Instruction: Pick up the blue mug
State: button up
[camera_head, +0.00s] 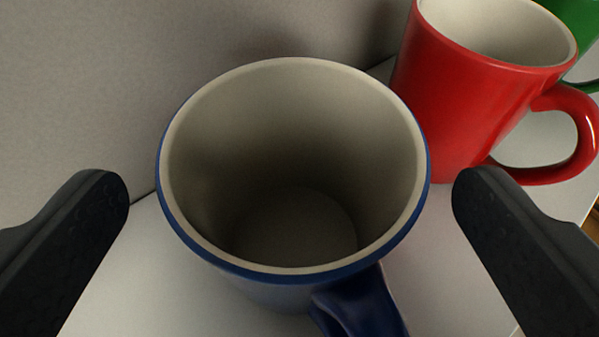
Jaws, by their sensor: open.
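The blue mug (262,283) stands upright in the middle of the view, with a cream inside that looks empty. Its handle (362,305) points toward the bottom of the picture, slightly right, and is cut off by the lower edge. My gripper (291,190) is open. Its two black fingers lie on the left and right of the mug, with a gap showing between each fingertip and the mug's rim. The lower part of the mug is mostly hidden under its rim.
A red mug (450,105) stands close behind on the right, near my right finger, its handle to the right. Part of a green mug (577,22) shows at the top right corner. A grey wall (90,80) rises behind. The white shelf surface (150,285) is bare at lower left.

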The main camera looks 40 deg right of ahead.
aim_at(291, 117)
jog(key=x, duration=0.3)
jog(key=shift+w+d+p, duration=0.1)
jog(key=shift+p, duration=0.2)
jog(key=c, duration=1.3)
jog(key=shift+r, duration=0.1)
